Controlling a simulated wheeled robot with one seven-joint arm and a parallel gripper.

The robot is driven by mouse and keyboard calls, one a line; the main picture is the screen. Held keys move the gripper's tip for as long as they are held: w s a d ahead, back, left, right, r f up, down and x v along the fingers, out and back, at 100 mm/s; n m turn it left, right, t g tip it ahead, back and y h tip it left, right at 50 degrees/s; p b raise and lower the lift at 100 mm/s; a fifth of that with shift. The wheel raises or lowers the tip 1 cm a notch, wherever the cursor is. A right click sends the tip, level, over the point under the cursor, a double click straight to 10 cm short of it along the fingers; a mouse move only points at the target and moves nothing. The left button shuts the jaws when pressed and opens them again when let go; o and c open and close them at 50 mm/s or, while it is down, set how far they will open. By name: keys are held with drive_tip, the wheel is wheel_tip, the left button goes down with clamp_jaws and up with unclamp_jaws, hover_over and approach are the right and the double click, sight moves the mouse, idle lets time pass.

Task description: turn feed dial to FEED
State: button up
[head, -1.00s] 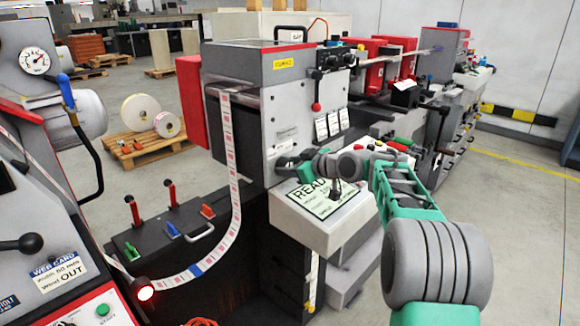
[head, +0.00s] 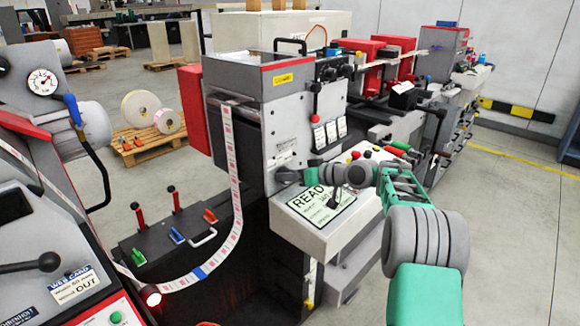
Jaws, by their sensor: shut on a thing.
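The label rewinder is the grey machine (head: 262,108) with a red top edge in the middle of the head view. My gripper (head: 287,178) is at its front face, just left of and above the sloped READY display (head: 312,202). It is shut on what appears to be the feed dial, a small part on that face. The dial itself is hidden by the fingers and wrist, so its pointer and setting cannot be read. My arm reaches in from the lower right and covers part of the panel.
A red-knobbed lever (head: 316,90) and three white tags hang above my wrist. Push buttons (head: 372,153) sit just behind the arm. The paper web (head: 236,190) loops down at the left, over a black box (head: 170,240) with red levers. Open floor (head: 510,220) lies right.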

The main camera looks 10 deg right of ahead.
drive_tip(key=shift+w+d+r+m+g+y+p, duration=0.15)
drive_tip(key=shift+m+g+y+p, duration=0.25)
drive_tip(key=shift+m+p, duration=0.7)
drive_tip(key=o, duration=1.4)
drive_tip(key=shift+f+y, duration=0.2)
drive_tip(key=shift+y, duration=0.1)
drive_tip(key=shift+c, duration=0.2)
drive_tip(key=v, duration=0.7)
drive_tip(key=shift+s+d+r+b, duration=0.2)
drive_tip(key=shift+s+b, duration=0.1)
drive_tip(key=shift+b, duration=0.1)
